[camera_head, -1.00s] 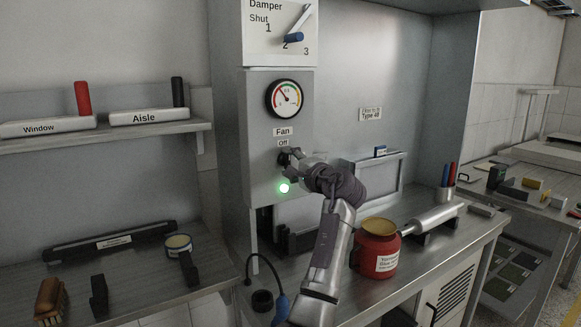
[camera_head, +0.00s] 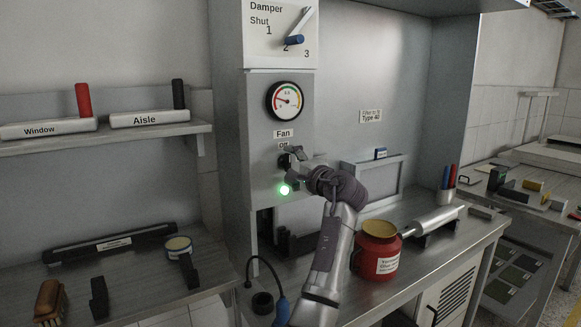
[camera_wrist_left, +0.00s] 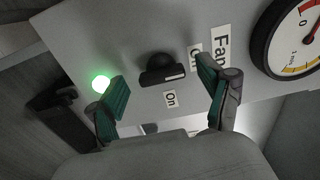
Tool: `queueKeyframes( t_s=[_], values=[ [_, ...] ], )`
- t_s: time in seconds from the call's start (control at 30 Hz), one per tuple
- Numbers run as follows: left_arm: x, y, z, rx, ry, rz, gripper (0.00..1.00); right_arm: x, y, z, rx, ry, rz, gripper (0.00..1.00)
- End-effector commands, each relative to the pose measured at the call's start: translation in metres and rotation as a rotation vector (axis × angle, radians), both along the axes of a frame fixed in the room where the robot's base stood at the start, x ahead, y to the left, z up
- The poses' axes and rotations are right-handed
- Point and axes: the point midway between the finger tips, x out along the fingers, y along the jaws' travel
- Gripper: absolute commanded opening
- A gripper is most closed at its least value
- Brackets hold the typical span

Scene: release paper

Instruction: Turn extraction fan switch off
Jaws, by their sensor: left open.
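The fan switch is a black knob on the grey panel below the "Fan" and "Off" labels. It shows in the left wrist view (camera_wrist_left: 162,70) and partly in the head view (camera_head: 284,161). A green lamp (camera_head: 284,190) glows just below it; it is also lit in the left wrist view (camera_wrist_left: 100,84). My left gripper (camera_head: 292,168) is at the panel in front of the switch. In the left wrist view its fingers (camera_wrist_left: 160,97) are spread apart, with the knob between and beyond them, and neither finger visibly touches it. My right gripper is not in view.
A round gauge (camera_head: 287,101) and a damper lever (camera_head: 294,40) sit above the switch. A red pot (camera_head: 377,251) stands on the bench right of my left arm. A blue bulb with a hose (camera_head: 281,307) is near the bench's front.

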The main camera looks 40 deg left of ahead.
Motion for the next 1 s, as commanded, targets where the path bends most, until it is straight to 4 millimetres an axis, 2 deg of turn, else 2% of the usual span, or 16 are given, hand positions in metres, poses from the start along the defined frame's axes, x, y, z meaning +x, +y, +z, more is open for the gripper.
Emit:
queueKeyframes(
  t_s=[0.17, 0.4, 0.53, 0.7, 1.0],
  values=[
    [-0.007, -0.028, -0.001, -0.001, 0.000, -0.005, 0.79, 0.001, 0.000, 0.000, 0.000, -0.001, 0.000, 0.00],
    [-0.021, -0.077, -0.001, -0.001, 0.000, -0.004, 0.79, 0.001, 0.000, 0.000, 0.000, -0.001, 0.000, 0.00],
    [-0.027, -0.097, -0.001, -0.001, 0.001, -0.002, 0.79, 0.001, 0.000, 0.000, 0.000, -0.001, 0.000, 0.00],
    [-0.031, -0.110, -0.001, -0.002, 0.001, -0.001, 0.79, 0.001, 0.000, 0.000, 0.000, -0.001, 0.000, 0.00],
    [-0.032, -0.112, -0.001, -0.001, 0.000, 0.000, 0.79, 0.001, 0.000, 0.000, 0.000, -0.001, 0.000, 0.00]
  ],
)
